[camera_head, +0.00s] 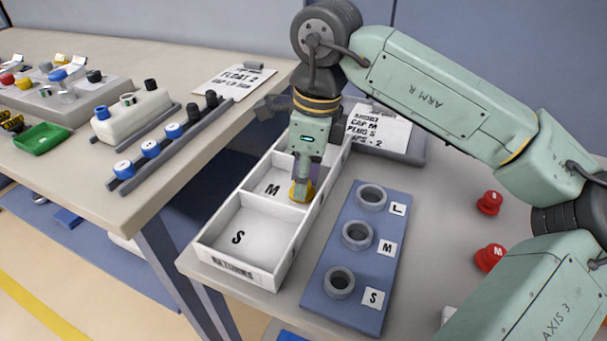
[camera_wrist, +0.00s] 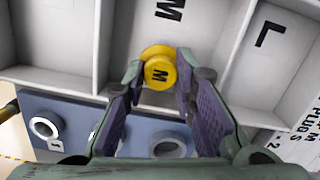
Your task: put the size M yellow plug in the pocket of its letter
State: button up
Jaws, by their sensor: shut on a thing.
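The yellow plug (camera_wrist: 158,70), marked M, is between the fingers of my gripper (camera_wrist: 164,95), which is shut on it. In the head view the plug (camera_head: 301,191) hangs at the tip of my gripper (camera_head: 304,178), at the right side of the M pocket. The white tray (camera_head: 262,277) has pockets lettered S (camera_head: 238,238), M (camera_head: 272,189) and, in the wrist view, L (camera_wrist: 262,36). The plug overlaps the M pocket's wall in both views. I cannot tell its exact height over the pocket floor.
A blue board (camera_head: 340,307) with three grey rings lettered L, M and S lies right of the tray. Red plugs (camera_head: 490,203) stand farther right. A paper sheet (camera_head: 378,132) is behind the tray. Another table (camera_head: 60,165) with parts is at left.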

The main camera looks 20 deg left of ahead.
aim_at(312, 194)
jog(key=shift+f+b, duration=0.25)
jog(key=shift+b, duration=0.05)
jog(key=o, duration=0.8)
jog(key=shift+r, duration=0.1)
jog(key=shift+c, duration=0.2)
notch_tip(312, 194, up, 12)
jog(key=d, duration=0.1)
jog(key=shift+d+r, duration=0.2)
jog(key=shift+d, duration=0.05)
jog(key=shift+w, duration=0.1)
